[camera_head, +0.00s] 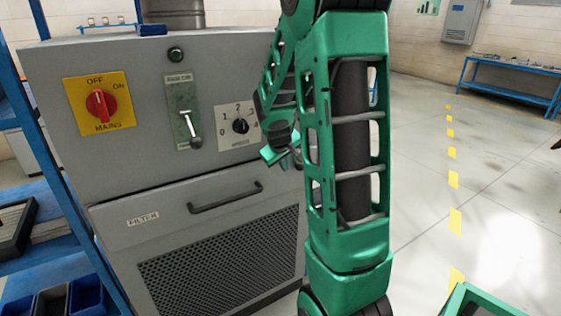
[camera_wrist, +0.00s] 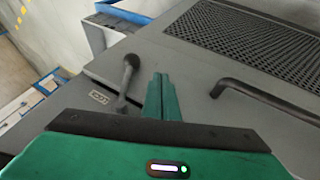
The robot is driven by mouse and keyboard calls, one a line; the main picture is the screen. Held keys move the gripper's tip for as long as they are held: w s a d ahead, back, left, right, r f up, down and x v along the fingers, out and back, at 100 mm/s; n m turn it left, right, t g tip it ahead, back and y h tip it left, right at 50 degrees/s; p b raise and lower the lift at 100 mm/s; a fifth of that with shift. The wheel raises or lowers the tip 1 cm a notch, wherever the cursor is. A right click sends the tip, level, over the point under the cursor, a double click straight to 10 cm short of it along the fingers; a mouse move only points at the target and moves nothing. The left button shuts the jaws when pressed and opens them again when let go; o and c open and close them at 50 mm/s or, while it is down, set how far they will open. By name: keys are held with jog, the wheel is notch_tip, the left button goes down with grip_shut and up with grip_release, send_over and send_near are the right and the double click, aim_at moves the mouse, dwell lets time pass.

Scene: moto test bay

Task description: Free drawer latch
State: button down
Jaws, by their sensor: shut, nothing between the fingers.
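The grey filter drawer (camera_head: 115,240) is in the lower front of the cabinet, with a dark bar handle (camera_head: 225,197) and a mesh grille (camera_head: 225,262); its front looks closed. In the wrist view, a dark lever with a rounded knob (camera_wrist: 130,66), which looks like the latch, stands beside a small label plate (camera_wrist: 98,97). My gripper (camera_wrist: 162,80) is shut and empty, its green fingers just right of the lever in the picture, between it and the handle (camera_wrist: 265,95). I cannot tell whether they touch the lever. My arm hides the latch in the head view.
Above the drawer are a red mains switch (camera_head: 101,105), a slider lever (camera_head: 190,130) and a rotary dial (camera_head: 240,126). A blue rack (camera_head: 45,250) with bins stands close on the left. The floor (camera_head: 440,150) to the right is mostly clear, with yellow dashes.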

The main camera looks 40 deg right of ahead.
jog(key=shift+w+d+f, duration=0.1)
jog(key=shift+d+f, duration=0.25)
jog(key=shift+d, duration=0.45)
jog(key=shift+d+f, duration=0.35)
jog(key=shift+d, duration=0.45)
jog(key=shift+w+d+f, duration=0.1)
jog(key=shift+d+f, duration=0.25)
jog(key=shift+d, duration=0.45)
